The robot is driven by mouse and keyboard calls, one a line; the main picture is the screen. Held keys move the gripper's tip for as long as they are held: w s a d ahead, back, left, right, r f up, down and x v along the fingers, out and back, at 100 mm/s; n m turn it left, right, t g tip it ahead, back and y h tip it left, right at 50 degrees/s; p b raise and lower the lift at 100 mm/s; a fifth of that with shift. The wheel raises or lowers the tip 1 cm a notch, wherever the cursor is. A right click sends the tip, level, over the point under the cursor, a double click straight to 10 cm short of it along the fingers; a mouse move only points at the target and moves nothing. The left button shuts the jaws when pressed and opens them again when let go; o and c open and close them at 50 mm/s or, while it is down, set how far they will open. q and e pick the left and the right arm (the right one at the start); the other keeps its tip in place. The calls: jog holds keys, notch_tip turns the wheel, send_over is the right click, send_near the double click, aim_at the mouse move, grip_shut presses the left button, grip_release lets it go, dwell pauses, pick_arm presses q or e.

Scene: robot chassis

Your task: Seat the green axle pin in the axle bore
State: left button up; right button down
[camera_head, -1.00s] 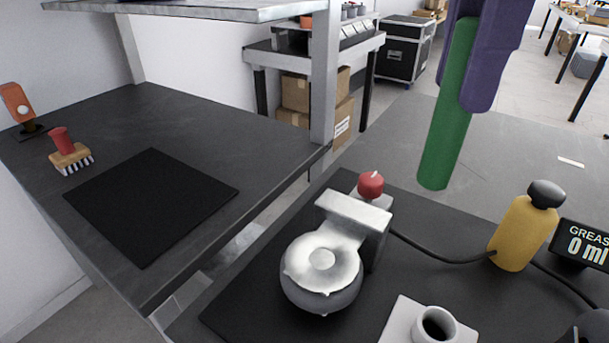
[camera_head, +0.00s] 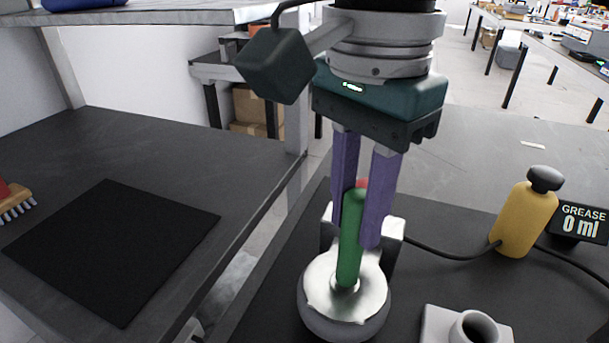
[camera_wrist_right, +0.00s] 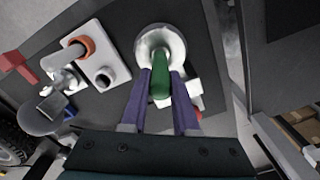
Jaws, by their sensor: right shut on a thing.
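The green axle pin (camera_head: 351,235) is held upright, slightly tilted, between the purple fingers of my right gripper (camera_head: 364,225). Its lower end is at the raised centre ring of the round grey-white hub (camera_head: 319,290). I cannot tell whether the tip is inside the axle bore or only over it, because the pin hides the opening. In the right wrist view the pin (camera_wrist_right: 160,84) lies between the two fingers (camera_wrist_right: 160,100), in front of the hub (camera_wrist_right: 146,38). My left gripper is not in view.
A yellow grease bottle (camera_head: 524,222) with a cable and a "GREASE 0 ml" display (camera_head: 582,222) stand at the right. A white block with a round socket (camera_head: 440,322) is at the front. A black mat (camera_head: 110,250) lies on the left bench, with a brush (camera_head: 14,203) beside it.

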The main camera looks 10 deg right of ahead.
aim_at(351, 243)
notch_tip(351, 243, down, 5)
jog(key=shift+r, duration=0.1)
dwell(0.3)
jog(key=shift+f+b, duration=0.25)
jog(key=shift+b, duration=0.05)
jog(key=c, duration=0.7)
grip_release()
jog(key=shift+r, duration=0.15)
jog(key=shift+r+p, duration=0.3)
notch_tip(351, 243, up, 12)
jog(key=shift+f, duration=0.2)
